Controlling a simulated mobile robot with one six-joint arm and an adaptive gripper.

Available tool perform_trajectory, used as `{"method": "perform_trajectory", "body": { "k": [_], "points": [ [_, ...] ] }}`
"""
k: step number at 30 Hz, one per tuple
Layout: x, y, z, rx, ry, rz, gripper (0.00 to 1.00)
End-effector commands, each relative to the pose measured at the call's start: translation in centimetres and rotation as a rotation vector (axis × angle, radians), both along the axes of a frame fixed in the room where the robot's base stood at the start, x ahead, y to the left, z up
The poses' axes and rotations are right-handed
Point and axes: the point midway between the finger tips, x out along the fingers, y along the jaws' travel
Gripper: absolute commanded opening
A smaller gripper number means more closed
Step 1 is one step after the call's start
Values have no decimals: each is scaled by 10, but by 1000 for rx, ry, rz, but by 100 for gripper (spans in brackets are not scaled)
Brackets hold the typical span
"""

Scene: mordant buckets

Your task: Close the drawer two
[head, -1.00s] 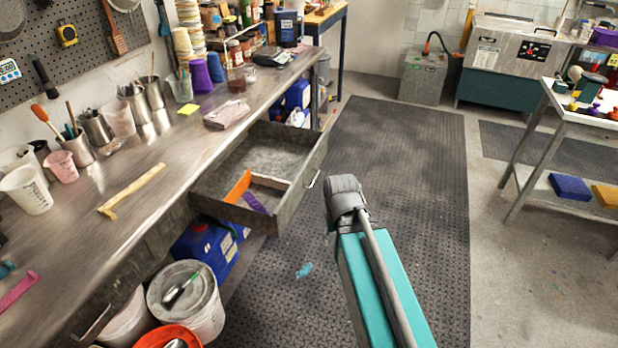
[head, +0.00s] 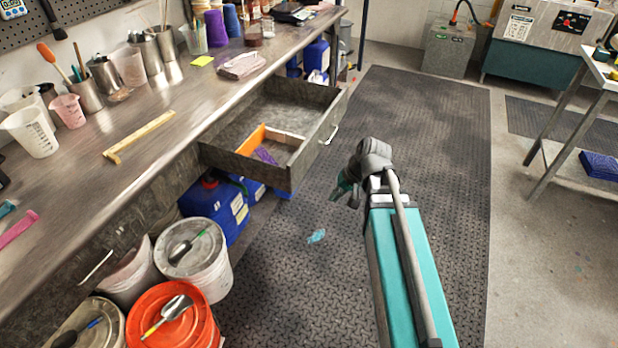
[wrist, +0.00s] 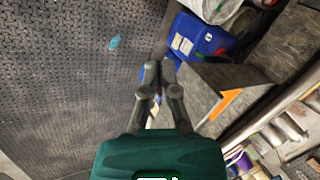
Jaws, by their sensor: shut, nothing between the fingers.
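The open grey metal drawer (head: 312,150) sticks out from under the workbench in the head view. It has a pale bar handle (head: 331,135) on its front. An orange-and-white divider and a purple item lie inside it. My gripper (head: 338,190) is in front of the drawer, to the right of its near front corner, apart from the handle in this view. In the wrist view my gripper (wrist: 157,73) has its dark fingers together and empty, beside the drawer's grey panel (wrist: 212,88). Whether they touch the panel cannot be told. The handle is not clear there.
The steel workbench (head: 150,175) runs along the left with cups and tools on it. A shut drawer's handle (head: 97,267) is nearer. Blue jugs (head: 218,207) and lidded buckets (head: 195,250) stand below. The dark floor mat (head: 430,150) is open on the right.

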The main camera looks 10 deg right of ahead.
Motion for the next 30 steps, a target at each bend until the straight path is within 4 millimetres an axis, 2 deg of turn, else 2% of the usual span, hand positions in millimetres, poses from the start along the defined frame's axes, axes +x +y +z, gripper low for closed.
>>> {"method": "perform_trajectory", "body": {
  "k": [1,9,20,30],
  "points": [
    [8,0,-16,36,-8,-12,0],
    [38,5,-42,237,-55,-67,0],
    [78,-1,-69,502,-125,-148,0],
    [115,-21,-87,751,-199,-225,0]
  ]
}}
